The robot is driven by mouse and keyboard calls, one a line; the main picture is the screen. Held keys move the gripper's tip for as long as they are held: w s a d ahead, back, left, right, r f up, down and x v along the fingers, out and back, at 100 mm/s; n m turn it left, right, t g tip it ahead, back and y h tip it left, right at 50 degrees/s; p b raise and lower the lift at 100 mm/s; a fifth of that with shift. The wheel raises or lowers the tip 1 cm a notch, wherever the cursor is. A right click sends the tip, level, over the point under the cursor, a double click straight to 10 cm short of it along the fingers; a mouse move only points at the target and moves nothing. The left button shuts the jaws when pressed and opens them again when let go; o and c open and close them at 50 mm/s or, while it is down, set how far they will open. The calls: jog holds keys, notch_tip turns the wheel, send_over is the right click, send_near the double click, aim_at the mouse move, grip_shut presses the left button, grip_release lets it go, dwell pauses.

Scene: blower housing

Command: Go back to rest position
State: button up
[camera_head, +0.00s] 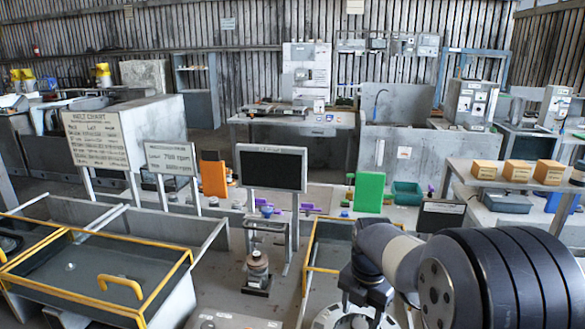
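My arm comes in from the lower right, its dark ribbed part close to the camera. It bends down at the wrist to my gripper (364,291), a dark block low in the picture, right of the middle. Its fingertips do not show clearly, so I cannot tell whether it is open or shut, or whether it holds anything. A round light grey part (335,318) shows just below the gripper, cut off by the lower edge. I cannot tell whether they touch.
A yellow-rimmed bin (105,268) stands at left. A small stand with a round metal part (257,268) is left of the gripper. Behind are a black screen (272,168), an orange panel (214,179) and a green panel (369,192). Orange boxes (518,171) sit on the right table.

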notch_tip(320, 180, up, 9)
notch_tip(320, 180, down, 11)
jog(key=shift+s+f, duration=0.1)
jog(key=shift+f, duration=0.05)
jog(key=shift+f+m, duration=0.25)
jog(key=shift+m, duration=0.05)
jog(key=m, duration=0.4)
jog(key=shift+m, duration=0.4)
jog(key=m, duration=0.4)
jog(key=shift+m, duration=0.3)
jog(key=m, duration=0.5)
jog(key=shift+m, duration=0.3)
jog(key=m, duration=0.4)
jog(key=shift+b, duration=0.35)
jog(key=shift+r, duration=0.1)
